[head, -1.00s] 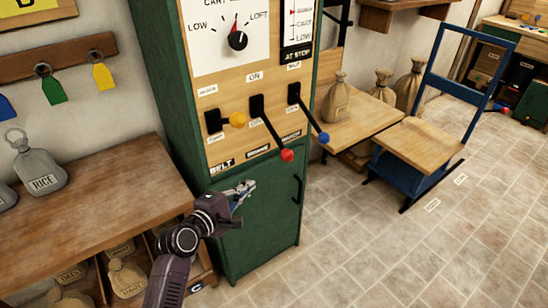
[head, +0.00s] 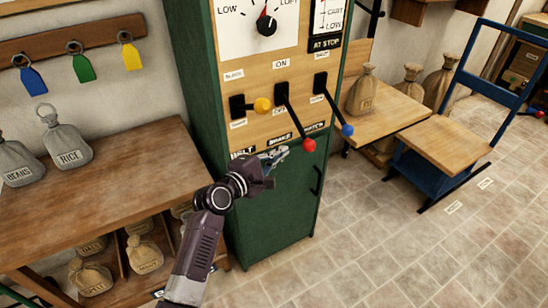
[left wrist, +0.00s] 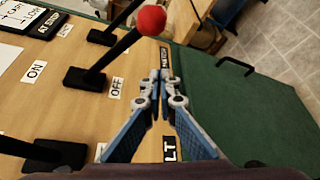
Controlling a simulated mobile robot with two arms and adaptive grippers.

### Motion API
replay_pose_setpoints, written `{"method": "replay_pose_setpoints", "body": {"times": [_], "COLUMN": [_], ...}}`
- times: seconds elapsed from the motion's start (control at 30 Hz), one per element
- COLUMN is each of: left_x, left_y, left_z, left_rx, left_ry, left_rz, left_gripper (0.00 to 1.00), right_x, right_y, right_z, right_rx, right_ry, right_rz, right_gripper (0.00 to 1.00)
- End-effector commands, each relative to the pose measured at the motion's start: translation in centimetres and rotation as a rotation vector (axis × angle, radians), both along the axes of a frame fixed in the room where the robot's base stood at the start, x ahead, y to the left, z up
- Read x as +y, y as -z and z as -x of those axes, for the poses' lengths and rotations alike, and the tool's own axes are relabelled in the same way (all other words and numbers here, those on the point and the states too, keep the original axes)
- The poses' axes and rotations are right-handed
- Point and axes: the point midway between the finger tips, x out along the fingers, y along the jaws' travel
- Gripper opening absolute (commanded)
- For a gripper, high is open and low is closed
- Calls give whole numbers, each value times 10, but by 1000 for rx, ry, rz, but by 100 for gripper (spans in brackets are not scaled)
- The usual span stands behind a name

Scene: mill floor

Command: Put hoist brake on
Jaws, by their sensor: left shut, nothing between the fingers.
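The brake lever (head: 295,119) is the middle one on the wooden panel of the green cabinet. Its arm slants down to a red knob (head: 309,146), toward the OFF label (head: 279,111). The red knob also shows at the top of the left wrist view (left wrist: 151,19), with its dark arm (left wrist: 118,53). My left gripper (head: 281,153) is shut and empty, just left of and slightly below the red knob in the head view. In the left wrist view its closed fingertips (left wrist: 160,76) are below the knob, with a visible gap. My right gripper is not in view.
A yellow-knobbed lever (head: 262,105) is left of the brake lever and a blue-knobbed lever (head: 347,130) right of it. The cabinet door (head: 275,205) has a dark handle (head: 317,181). A wooden bench (head: 110,190) with sacks stands left.

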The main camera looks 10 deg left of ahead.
Motion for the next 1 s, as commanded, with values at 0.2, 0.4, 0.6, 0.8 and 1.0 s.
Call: {"method": "replay_pose_setpoints", "body": {"times": [0.2, 0.4, 0.6, 0.8, 1.0], "left_x": [-18, -36, -45, -46, -46], "left_y": [7, -4, -8, -8, -8], "left_z": [-32, -23, -13, -11, -11], "left_rx": [0, 2, 1, 0, 1], "left_ry": [1, 0, -1, -1, -1], "left_rz": [1, 1, 1, 0, 1], "left_gripper": [0, 0, 0, 0, 0], "right_x": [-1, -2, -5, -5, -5], "right_y": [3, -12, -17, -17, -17], "right_z": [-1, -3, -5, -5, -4], "right_rx": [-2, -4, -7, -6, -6], "right_ry": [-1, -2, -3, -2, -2], "right_rz": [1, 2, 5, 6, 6], "right_gripper": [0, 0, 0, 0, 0]}}
